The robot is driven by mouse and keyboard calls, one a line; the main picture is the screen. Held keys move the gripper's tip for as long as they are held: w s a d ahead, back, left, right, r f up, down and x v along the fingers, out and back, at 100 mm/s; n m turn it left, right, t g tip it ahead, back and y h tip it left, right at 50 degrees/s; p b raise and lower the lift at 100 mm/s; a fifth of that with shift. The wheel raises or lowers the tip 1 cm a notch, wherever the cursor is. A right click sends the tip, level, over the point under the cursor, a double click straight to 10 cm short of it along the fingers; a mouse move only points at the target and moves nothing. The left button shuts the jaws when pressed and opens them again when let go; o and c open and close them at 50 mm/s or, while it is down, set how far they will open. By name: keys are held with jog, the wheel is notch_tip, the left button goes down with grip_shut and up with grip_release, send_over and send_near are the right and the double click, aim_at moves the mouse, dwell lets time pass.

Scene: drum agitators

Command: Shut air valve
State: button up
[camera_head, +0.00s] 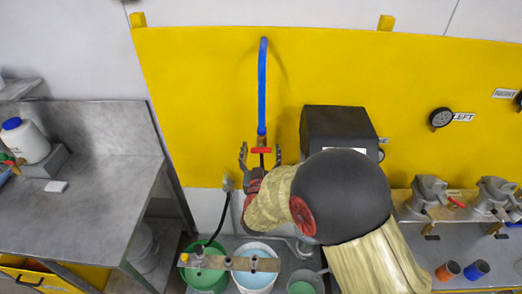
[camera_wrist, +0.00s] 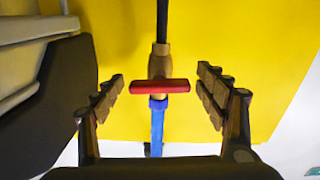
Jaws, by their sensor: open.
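The air valve is a brass fitting with a red bar handle (camera_head: 261,151) on a line in front of the yellow panel. A blue hose (camera_head: 262,85) runs up from it in the head view. In the wrist view the red handle (camera_wrist: 159,86) lies crosswise to the line, with the brass body (camera_wrist: 159,62) behind it and the blue hose (camera_wrist: 157,125) on the lower side. My gripper (camera_head: 260,158) is open around the valve. In the wrist view its fingers (camera_wrist: 160,95) stand left and right of the handle, with a gap on both sides. Neither finger touches it.
The yellow panel (camera_head: 210,100) is close behind the valve. A dark box (camera_head: 335,128) is on it just right of my gripper. Below are a green bucket (camera_head: 205,272) and a white bucket (camera_head: 257,275) under a metal bar. A grey table (camera_head: 80,200) stands at left.

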jog(key=shift+c, duration=0.6)
jog(key=c, duration=1.1)
jog(key=shift+o, duration=0.2)
jog(key=shift+f+m+b, duration=0.1)
jog(key=shift+m+b, duration=0.5)
jog(key=shift+b, duration=0.65)
jog(key=o, duration=1.2)
jog(key=shift+c, duration=0.2)
jog(key=s, duration=1.2)
jog(key=shift+a, duration=0.25)
